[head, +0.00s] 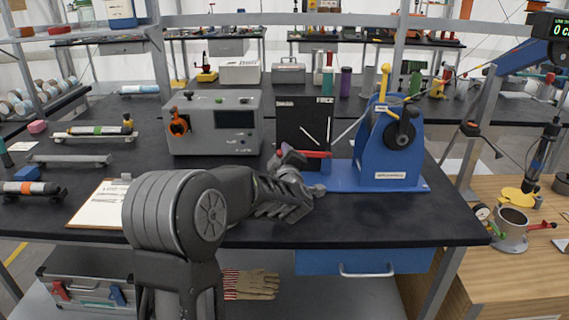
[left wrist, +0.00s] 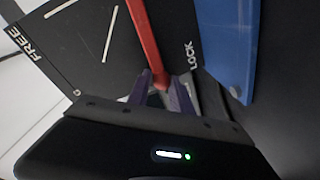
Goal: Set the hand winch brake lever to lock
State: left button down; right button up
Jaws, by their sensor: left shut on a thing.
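The hand winch (head: 390,150) is a blue stand on a blue base plate, with a black hub at its upper right. Beside it stands a black panel (head: 305,115) marked FREE, with white marks. The red brake lever (head: 316,154) lies nearly level across the panel's lower part. In the left wrist view the lever (left wrist: 146,40) runs down between my fingers, nearer the LOCK label (left wrist: 191,55) than the FREE label (left wrist: 25,43). My left gripper (head: 287,156) is shut on the lever's end; it also shows in the left wrist view (left wrist: 165,92).
A grey control box (head: 213,125) stands left of the panel. A clipboard (head: 98,206) lies at the front left of the black bench (head: 400,219). The bench's front right is clear. A wooden table (head: 520,260) with a metal cup (head: 511,226) stands at the right.

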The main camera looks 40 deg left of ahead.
pick_arm(q)
jog(key=shift+f+n+b, duration=0.4)
jog(key=shift+f+b, duration=0.3)
jog(key=shift+f, duration=0.1)
pick_arm(e)
notch_tip(320, 180, down, 2)
jog(key=shift+f, duration=0.2)
pick_arm(q)
jog(key=shift+f, duration=0.1)
jog(key=c, duration=1.2)
grip_release()
jog(key=shift+c, duration=0.2)
jog(key=shift+d, duration=0.1)
jog(key=shift+r, duration=0.2)
jog(key=shift+s+d+r, duration=0.1)
jog(key=shift+s+d, duration=0.25)
jog(key=v, duration=0.6)
jog(key=shift+s+d, duration=0.2)
jog(key=shift+s, duration=0.1)
